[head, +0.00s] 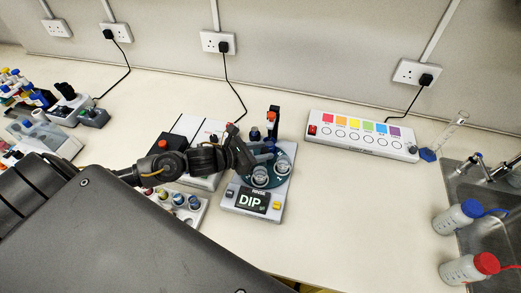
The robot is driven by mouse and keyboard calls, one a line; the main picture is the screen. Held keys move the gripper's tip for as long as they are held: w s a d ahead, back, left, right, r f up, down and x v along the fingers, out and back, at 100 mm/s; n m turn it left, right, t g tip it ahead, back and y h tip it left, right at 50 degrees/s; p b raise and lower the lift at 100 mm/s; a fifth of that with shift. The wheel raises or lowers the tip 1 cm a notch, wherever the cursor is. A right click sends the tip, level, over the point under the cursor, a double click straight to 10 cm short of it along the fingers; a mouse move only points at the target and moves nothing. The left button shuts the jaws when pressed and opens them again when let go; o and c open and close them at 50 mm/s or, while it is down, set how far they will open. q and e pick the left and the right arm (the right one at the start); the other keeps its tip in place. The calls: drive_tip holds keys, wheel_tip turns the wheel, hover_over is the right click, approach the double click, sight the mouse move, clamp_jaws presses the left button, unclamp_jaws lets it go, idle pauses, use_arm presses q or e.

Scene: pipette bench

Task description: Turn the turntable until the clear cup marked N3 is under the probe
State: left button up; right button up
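The dipping device (280,205) stands mid-bench, with a screen (252,200) reading DIP. Its round teal turntable (271,181) carries clear cups; one cup (260,175) is at the front and another (282,166) at the right. Their markings are too small to read, so I cannot tell which is N3. A dark post (273,122) with an orange part rises at the back; the probe tip is not clear. My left gripper (243,152) is over the turntable's left back side, hiding part of it. Whether it touches is unclear, as is its opening. My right gripper is not in view.
A rack of coloured vials (196,214) and a box with a red button (168,143) stand left of the device. A colour-labelled strip (360,137) lies behind right. Bottles (458,217) and a sink (490,190) are at far right. The front right bench is clear.

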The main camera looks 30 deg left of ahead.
use_arm(q)
clamp_jaws()
